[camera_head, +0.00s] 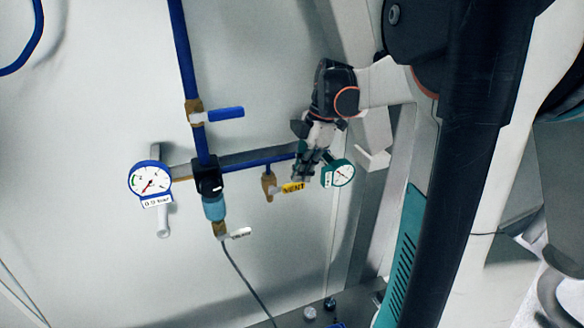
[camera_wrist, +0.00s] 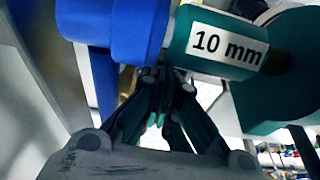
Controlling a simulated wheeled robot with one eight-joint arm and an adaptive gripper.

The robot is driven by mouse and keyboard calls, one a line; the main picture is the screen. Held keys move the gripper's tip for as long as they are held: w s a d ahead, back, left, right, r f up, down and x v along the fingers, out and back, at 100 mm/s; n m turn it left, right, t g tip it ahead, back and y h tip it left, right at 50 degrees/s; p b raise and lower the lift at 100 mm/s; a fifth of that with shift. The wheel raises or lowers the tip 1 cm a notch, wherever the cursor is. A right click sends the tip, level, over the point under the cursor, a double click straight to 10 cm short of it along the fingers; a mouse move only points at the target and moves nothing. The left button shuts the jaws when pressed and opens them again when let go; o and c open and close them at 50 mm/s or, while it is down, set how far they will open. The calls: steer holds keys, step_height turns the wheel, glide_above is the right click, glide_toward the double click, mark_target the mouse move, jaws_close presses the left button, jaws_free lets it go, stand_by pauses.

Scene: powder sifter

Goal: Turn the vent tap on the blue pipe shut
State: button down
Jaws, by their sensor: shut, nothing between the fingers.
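The vent tap (camera_head: 268,186) is a brass body hanging below the thin blue side pipe (camera_head: 262,162) in the head view. Its yellow lever (camera_head: 293,187), marked VENT, points to the right, crosswise to the brass body. My gripper (camera_head: 303,176) is shut and empty, its fingertips just above the right end of the lever; I cannot tell whether they touch it. In the wrist view my gripper (camera_wrist: 160,82) shows beneath a blue fitting (camera_wrist: 115,30) and a teal fitting labelled 10 mm (camera_wrist: 225,48). The vent tap is not recognisable there.
A white gauge with a blue rim (camera_head: 150,183) is at the left. The blue-handled tap (camera_head: 225,113) is on the thick upright blue pipe (camera_head: 183,60). A thin cable hangs below. Bare wall lies below the vent tap.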

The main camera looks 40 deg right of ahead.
steer(key=shift+w+a, duration=0.15)
steer(key=shift+a, duration=0.4)
steer(key=shift+d, duration=0.5)
steer(key=a+r+p, duration=0.3)
steer(key=r+p, duration=0.1)
steer(key=shift+w+r, duration=0.1)
steer(key=shift+w, duration=0.1)
steer(key=w+a+r+p, duration=0.2)
steer(key=a+r, duration=0.1)
steer(key=a, duration=0.4)
step_height(320, 180, up, 9)
steer(key=b, duration=0.1)
glide_above(292, 185)
steer(key=w+a, duration=0.2)
steer(key=a, duration=0.3)
steer(key=shift+s+r, duration=0.15)
steer(key=shift+r, duration=0.05)
